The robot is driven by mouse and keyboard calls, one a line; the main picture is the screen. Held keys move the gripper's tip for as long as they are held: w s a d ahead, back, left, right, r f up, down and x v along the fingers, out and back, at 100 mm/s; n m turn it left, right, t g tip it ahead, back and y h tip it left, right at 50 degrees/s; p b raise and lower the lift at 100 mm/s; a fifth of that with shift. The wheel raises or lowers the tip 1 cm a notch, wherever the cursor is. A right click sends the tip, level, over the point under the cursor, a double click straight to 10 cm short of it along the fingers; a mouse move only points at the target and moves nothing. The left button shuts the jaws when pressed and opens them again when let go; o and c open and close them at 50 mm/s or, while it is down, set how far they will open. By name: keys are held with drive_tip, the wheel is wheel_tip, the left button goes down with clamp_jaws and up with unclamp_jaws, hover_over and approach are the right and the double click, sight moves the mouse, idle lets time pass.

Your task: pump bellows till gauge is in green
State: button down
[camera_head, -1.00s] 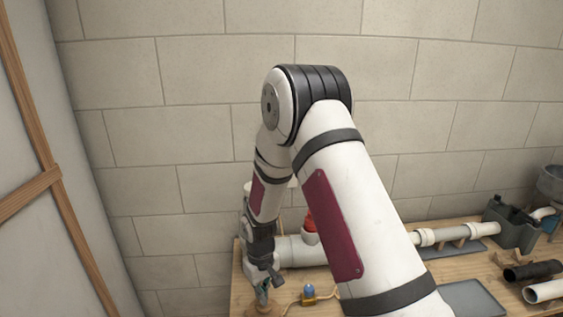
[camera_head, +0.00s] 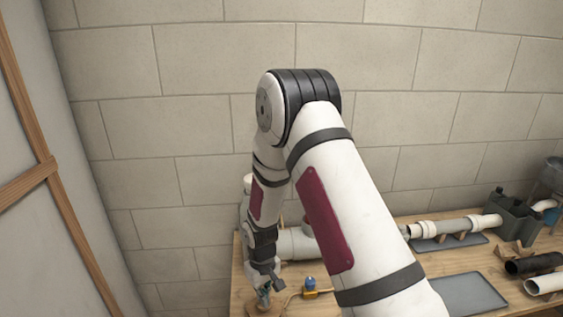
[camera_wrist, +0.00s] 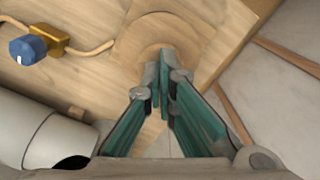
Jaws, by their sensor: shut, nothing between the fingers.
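My gripper (camera_head: 265,292) is low over the left end of the wooden bench, its fingers together and empty. In the wrist view its teal fingers (camera_wrist: 165,75) meet over a round wooden disc (camera_wrist: 160,38), which may be the top of the bellows. Whether the fingertips touch it, I cannot tell. A tan hose (camera_wrist: 95,50) runs from beside the disc to a brass valve with a blue knob (camera_wrist: 30,50). The valve (camera_head: 310,287) also shows in the head view, right of my gripper. I cannot make out a gauge in either view.
A grey pipe (camera_head: 296,244) lies behind my gripper; it also shows in the wrist view (camera_wrist: 45,130). A flat tray (camera_head: 470,295), a black pipe (camera_head: 533,266), a white pipe (camera_head: 546,285) and a dark box (camera_head: 512,213) are to the right. A panel wall stands left.

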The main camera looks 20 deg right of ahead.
drive_tip(key=shift+r+p, duration=0.65)
drive_tip(key=shift+r, duration=1.45)
drive_tip(key=shift+r, duration=0.15)
drive_tip(key=s+r+m+t, duration=0.1)
drive_tip(key=s+r, duration=0.2)
drive_tip(key=r, duration=0.9)
drive_tip(key=s+r+t, duration=0.2)
drive_tip(key=s+r, duration=0.1)
drive_tip(key=r, duration=0.9)
drive_tip(key=s+r+t, duration=0.1)
drive_tip(key=s+r, duration=0.5)
drive_tip(key=s, duration=0.3)
drive_tip(key=s+r+m+t, duration=0.1)
drive_tip(key=s+r, duration=0.5)
drive_tip(key=s, duration=0.3)
drive_tip(key=shift+s+r+t, duration=0.3)
drive_tip(key=shift+s+r, duration=0.05)
drive_tip(key=shift+s, duration=0.05)
